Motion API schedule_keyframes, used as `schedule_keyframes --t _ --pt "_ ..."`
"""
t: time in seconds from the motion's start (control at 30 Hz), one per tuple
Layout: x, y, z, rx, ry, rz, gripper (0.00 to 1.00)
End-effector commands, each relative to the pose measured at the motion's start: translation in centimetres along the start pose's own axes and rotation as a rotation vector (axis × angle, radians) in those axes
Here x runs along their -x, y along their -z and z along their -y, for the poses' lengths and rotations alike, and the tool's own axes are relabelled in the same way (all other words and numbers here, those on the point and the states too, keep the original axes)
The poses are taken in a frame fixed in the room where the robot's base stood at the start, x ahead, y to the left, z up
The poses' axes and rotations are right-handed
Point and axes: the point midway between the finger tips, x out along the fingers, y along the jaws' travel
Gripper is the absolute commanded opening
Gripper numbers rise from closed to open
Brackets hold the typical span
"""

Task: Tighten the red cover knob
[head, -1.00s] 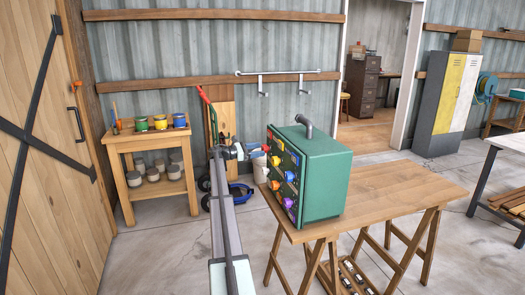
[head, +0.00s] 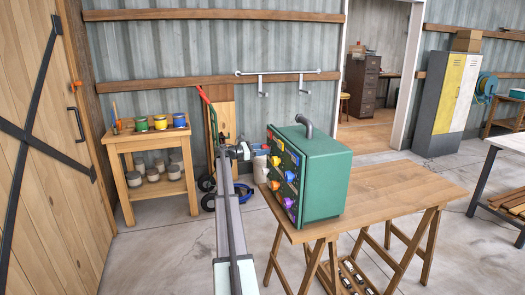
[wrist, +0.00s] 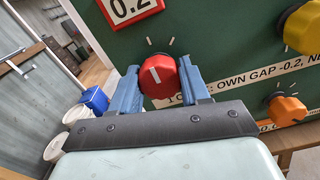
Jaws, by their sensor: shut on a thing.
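The red cover knob (wrist: 158,76) is on the dark green panel (wrist: 225,60) in the wrist view. In the head view my gripper (head: 248,151) is at the left, knobbed face of the green box (head: 328,178). I cannot clearly make out the red knob there. A red-framed plate (wrist: 130,9) reading 0.2 is above the knob.
A yellow knob (wrist: 303,27) and an orange knob (wrist: 286,109) are to the right on the panel. A partly hidden label strip (wrist: 260,86) runs below the red knob. The box stands on a wooden trestle table (head: 395,187). A shelf with paint pots (head: 150,140) is at left.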

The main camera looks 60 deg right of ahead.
Motion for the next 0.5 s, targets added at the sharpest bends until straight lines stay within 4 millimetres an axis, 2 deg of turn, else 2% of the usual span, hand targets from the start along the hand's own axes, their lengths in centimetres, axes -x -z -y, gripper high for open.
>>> schedule_keyframes --t 0.03,0.23,0.5 --pt "0.01 0.0 -0.01 0.0 0.0 0.0 0.35" --pt "0.02 -0.01 -0.02 0.0 0.0 0.0 0.16" --pt "0.02 -0.01 -0.02 -0.03 -0.001 0.0 0.16"
